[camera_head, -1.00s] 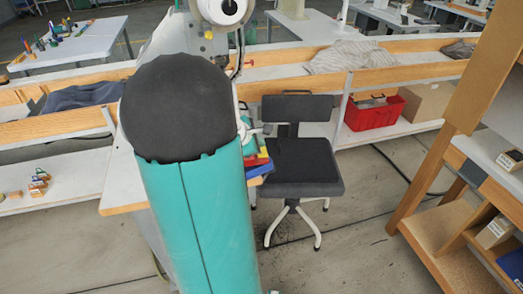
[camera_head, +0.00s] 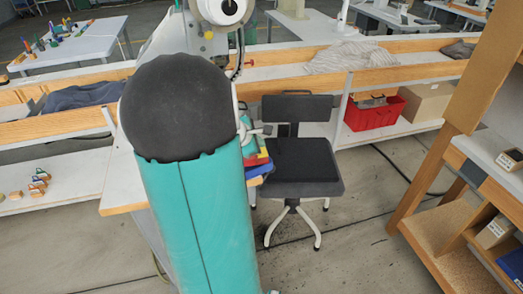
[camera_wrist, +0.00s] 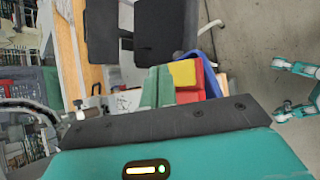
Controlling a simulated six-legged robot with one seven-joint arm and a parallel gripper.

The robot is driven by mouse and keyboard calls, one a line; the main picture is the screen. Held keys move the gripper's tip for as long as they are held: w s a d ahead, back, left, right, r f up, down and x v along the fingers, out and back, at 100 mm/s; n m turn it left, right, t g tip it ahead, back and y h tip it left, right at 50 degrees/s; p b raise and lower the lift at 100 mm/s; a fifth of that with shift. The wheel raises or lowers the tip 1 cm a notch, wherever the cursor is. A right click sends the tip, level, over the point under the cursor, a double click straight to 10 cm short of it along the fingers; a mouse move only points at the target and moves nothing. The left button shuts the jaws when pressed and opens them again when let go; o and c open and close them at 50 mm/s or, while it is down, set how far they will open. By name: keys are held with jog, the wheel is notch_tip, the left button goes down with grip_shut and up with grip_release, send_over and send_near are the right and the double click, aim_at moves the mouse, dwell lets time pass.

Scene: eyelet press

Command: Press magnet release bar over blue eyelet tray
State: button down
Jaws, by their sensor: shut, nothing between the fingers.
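My gripper (camera_wrist: 150,125), a teal housing with a black edge, fills the bottom of the wrist view. It is shut and empty; the fingertips are not clearly shown. Beyond the edge sits a group of coloured trays: green (camera_wrist: 157,85), yellow (camera_wrist: 184,73), red (camera_wrist: 211,80) and a blue tray (camera_wrist: 208,45) mostly hidden behind the others. In the head view my teal arm covers most of this area; the blue tray (camera_head: 258,171) shows at its right, below red and yellow. The white-and-grey press (camera_head: 220,12) stands behind my arm. I cannot make out the magnet release bar.
A black chair (camera_head: 303,165) stands just right of the trays. A red crate (camera_head: 375,114) is on the low shelf behind it. A wooden rack (camera_head: 430,215) is at the right. The floor between chair and rack is clear apart from a cable.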

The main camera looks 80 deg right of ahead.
jog(key=shift+f, duration=0.35)
jog(key=shift+f, duration=0.6)
dwell(0.7)
jog(key=shift+a+f, duration=0.2)
jog(key=shift+f, duration=0.45)
dwell(0.6)
jog(key=shift+r, duration=0.1)
jog(key=shift+w+d+r, duration=0.1)
jog(key=shift+r, duration=1.05)
